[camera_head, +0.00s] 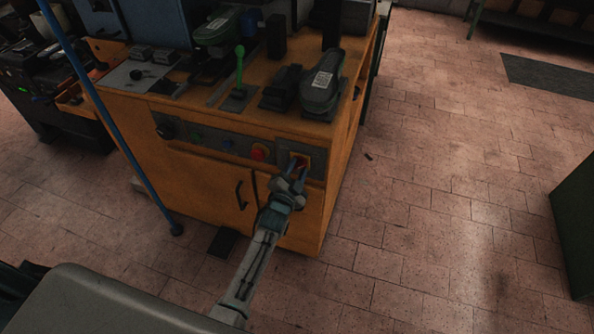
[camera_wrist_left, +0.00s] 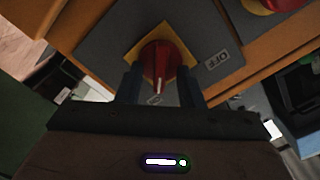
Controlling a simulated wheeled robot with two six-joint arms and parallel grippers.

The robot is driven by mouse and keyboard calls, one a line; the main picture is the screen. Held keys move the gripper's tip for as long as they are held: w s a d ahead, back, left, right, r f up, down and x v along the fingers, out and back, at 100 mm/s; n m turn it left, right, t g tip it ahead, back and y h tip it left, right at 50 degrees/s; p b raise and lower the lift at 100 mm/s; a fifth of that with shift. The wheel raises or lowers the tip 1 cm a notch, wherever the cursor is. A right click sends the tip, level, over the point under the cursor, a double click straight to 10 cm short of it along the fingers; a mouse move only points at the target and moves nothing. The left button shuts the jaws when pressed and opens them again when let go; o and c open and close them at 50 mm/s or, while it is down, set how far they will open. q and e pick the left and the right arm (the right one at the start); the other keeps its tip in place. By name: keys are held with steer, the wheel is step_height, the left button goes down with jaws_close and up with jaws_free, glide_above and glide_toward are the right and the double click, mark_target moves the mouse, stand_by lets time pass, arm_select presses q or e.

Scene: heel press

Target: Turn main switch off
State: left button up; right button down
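The main switch is a red rotary knob (camera_wrist_left: 160,62) on a yellow plate on the grey panel, with an OFF label (camera_wrist_left: 217,60) to its right in the left wrist view. The knob's narrow end points down in that view, toward a small label partly hidden near the gripper. In the head view the yellow switch plate (camera_head: 305,158) sits at the right end of the cabinet's control panel. My left gripper (camera_head: 296,170) is at the switch, its two fingers apart on either side of the knob; firm contact is not clear. My right gripper is not in view.
A red push button (camera_head: 259,151) sits left of the switch, with more controls further left. A green lever (camera_head: 239,70) and grey-green press units (camera_head: 322,85) stand on the orange cabinet (camera_head: 200,185). A blue pole (camera_head: 120,125) stands at left. The tiled floor at right is open.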

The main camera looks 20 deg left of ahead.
arm_select(q)
jaws_close()
